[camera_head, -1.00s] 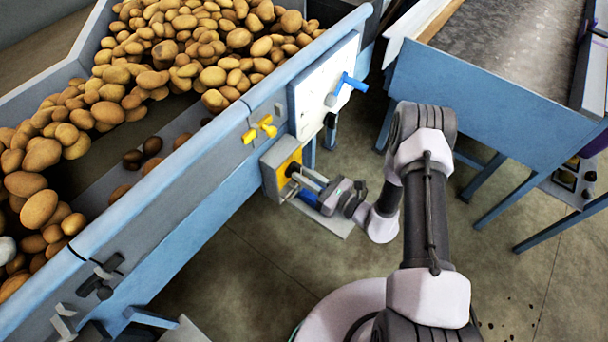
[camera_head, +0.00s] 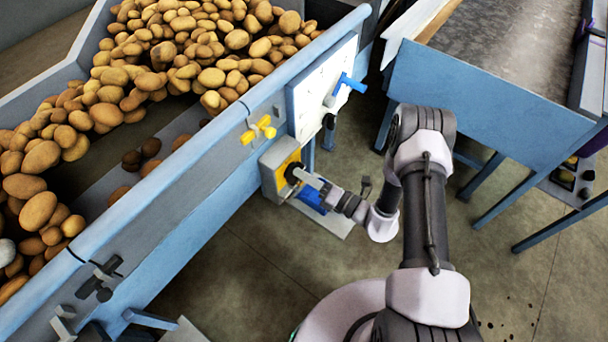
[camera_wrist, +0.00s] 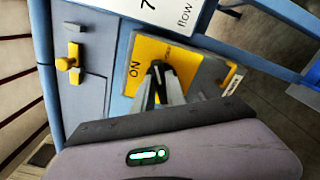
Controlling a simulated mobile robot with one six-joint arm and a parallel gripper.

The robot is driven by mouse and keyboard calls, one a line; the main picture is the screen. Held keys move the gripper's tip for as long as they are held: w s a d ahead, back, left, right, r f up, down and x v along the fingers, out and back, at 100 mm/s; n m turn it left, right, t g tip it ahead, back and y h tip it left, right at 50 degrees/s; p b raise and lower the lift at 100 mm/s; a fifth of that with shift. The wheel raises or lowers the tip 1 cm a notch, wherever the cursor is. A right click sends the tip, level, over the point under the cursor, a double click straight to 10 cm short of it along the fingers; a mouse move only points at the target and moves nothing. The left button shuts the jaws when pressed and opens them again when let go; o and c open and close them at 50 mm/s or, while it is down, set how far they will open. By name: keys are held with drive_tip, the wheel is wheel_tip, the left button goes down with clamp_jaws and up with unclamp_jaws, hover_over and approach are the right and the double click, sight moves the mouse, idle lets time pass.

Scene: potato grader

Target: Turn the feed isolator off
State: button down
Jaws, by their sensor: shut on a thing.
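The feed isolator (camera_head: 270,178) is a grey box with a yellow plate on the side of the blue-grey machine. Its black rotary knob (camera_head: 292,171) sits on the plate. In the wrist view the yellow plate (camera_wrist: 139,80) carries the word "ON" beside the knob (camera_wrist: 156,69), with smaller lettering above that I cannot read. My gripper (camera_head: 302,175) reaches the knob from the right, and its two fingers are closed on it. In the wrist view my gripper (camera_wrist: 158,74) shows the fingertips meeting at the knob, which they partly hide, so its exact pointing direction is unclear.
A yellow-handled valve (camera_head: 259,130) sits up-left of the isolator. A white panel with a blue lever (camera_head: 349,84) stands above it. A blue object (camera_head: 313,198) hangs just below my gripper. Potatoes (camera_head: 190,50) fill the hopper. Open floor lies below.

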drive_tip(key=m, duration=0.5)
drive_tip(key=shift+f+m, duration=0.25)
drive_tip(key=shift+m, duration=0.15)
idle(0.4)
drive_tip(key=c, duration=1.4)
unclamp_jaws()
drive_tip(key=shift+o, duration=0.2)
drive_tip(key=p+v, duration=0.3)
drive_tip(key=v, duration=1.4)
drive_tip(key=shift+s+d, duration=0.2)
